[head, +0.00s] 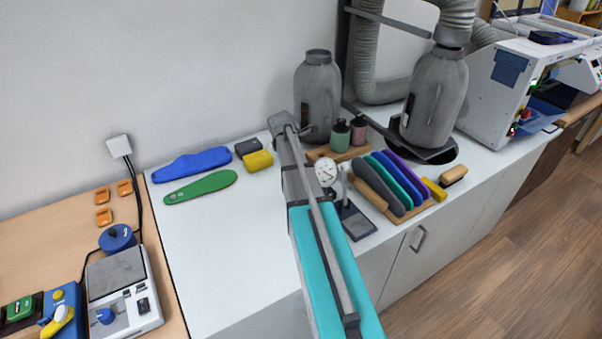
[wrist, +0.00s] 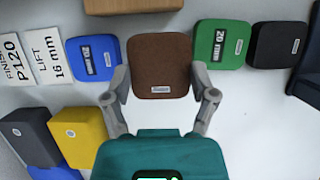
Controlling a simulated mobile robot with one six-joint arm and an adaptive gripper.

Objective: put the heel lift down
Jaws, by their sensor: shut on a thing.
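In the wrist view, my gripper (wrist: 160,88) is closed around a brown, rounded heel lift (wrist: 160,62) with a small label, one finger at each side. The brown lift is in line between a blue lift marked 20 (wrist: 94,58) and a green lift marked 20 (wrist: 220,44); a black lift (wrist: 277,45) is further right. It looks slightly larger than its neighbours; I cannot tell whether it touches the white surface. In the head view, my arm hides the gripper and these lifts.
Grey (wrist: 29,137) and yellow (wrist: 78,137) blocks are at lower left in the wrist view, with two printed cards (wrist: 47,57) above. In the head view, blue (head: 192,163) and green (head: 200,187) insoles lie left on the white counter (head: 225,260). A dial gauge (head: 326,173) and insole rack (head: 390,205) stand right of my arm.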

